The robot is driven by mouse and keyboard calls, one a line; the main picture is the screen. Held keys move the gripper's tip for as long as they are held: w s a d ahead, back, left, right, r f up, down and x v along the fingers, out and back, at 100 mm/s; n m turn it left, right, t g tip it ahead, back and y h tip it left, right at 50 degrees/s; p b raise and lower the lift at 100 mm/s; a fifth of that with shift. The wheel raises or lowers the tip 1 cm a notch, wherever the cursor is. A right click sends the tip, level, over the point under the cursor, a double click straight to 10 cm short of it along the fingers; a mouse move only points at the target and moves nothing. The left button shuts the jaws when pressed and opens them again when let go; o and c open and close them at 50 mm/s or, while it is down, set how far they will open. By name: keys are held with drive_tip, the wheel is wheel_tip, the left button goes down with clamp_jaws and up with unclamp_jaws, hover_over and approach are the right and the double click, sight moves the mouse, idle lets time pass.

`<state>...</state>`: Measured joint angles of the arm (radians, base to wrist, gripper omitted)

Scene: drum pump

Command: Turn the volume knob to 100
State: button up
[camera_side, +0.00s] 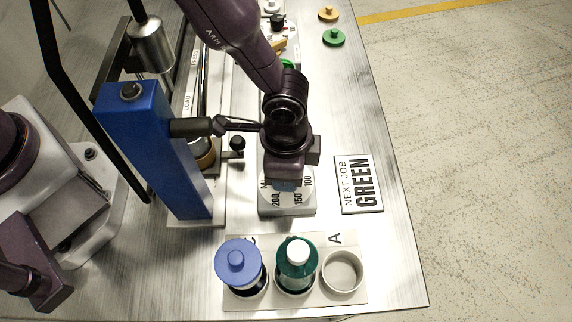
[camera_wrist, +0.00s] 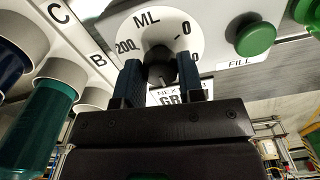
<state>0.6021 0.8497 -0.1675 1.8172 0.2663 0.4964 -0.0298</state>
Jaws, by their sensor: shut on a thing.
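The volume knob (camera_wrist: 161,72) is a dark knob at the centre of a white round dial (camera_wrist: 185,22) in the wrist view. The dial reads ML, with 200 on the left and 0 at the upper right; other numbers are partly covered. My gripper (camera_wrist: 160,77) has a blue-padded finger on each side of the knob and is shut on it. In the side view my gripper (camera_side: 285,184) is over the dial (camera_side: 296,201), where 200, 150 and 100 show, and it hides the knob. I cannot tell which number the knob points to.
A green FILL button (camera_wrist: 255,37) is right of the dial. A NEXT JOB GREEN sign (camera_side: 359,184) lies right. A blue column (camera_side: 160,150) stands left.

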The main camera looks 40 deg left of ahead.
drive_tip(key=o, duration=0.9)
wheel_tip(320, 180, up, 8)
drive_tip(key=shift+f, duration=0.2)
